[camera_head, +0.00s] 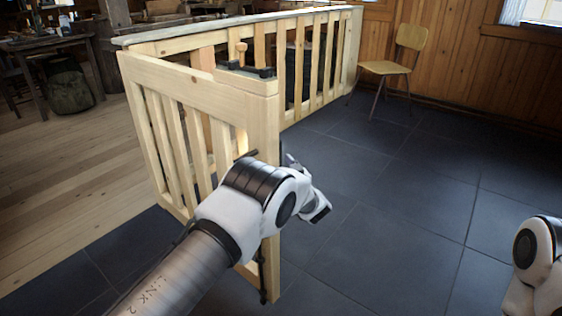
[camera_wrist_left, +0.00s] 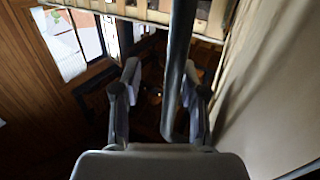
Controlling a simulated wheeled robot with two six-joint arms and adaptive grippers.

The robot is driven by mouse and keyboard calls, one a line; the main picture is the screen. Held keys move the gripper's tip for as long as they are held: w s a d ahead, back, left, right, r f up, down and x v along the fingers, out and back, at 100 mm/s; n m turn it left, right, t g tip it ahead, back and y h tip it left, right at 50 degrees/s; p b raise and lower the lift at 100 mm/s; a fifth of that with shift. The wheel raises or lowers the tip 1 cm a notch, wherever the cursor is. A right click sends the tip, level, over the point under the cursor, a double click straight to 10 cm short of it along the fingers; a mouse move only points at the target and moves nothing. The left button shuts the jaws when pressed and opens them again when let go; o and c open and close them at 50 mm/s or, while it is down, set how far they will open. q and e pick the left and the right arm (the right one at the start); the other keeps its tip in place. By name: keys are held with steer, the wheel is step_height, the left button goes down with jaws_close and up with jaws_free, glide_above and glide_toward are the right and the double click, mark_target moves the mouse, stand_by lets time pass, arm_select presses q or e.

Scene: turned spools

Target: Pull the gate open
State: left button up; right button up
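The gate (camera_head: 235,98) is pale wood with upright slats. It stands at an angle to the fence, its near end post towards me on the dark tiles. A dark rod (camera_head: 263,282) shows low on that post. My right gripper is out of view.
A slatted fence (camera_head: 320,62) with a grey top rail (camera_head: 230,24) runs behind the gate. A yellow chair (camera_head: 385,67) stands by the wooden wall. The dark tiled floor (camera_head: 400,200) right of the gate is clear.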

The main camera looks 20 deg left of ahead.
arm_select(q)
steer(key=v, duration=0.5)
steer(key=shift+s+a+f, duration=0.25)
steer(key=shift+s, duration=0.3)
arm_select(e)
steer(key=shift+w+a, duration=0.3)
arm_select(q)
steer(key=s+d+r+p, duration=0.1)
steer(key=d+p, duration=0.6)
steer(key=p, duration=1.2)
steer(key=shift+s+d+p, duration=0.25)
steer(key=shift+s+p, duration=0.05)
steer(key=shift+s, duration=0.55)
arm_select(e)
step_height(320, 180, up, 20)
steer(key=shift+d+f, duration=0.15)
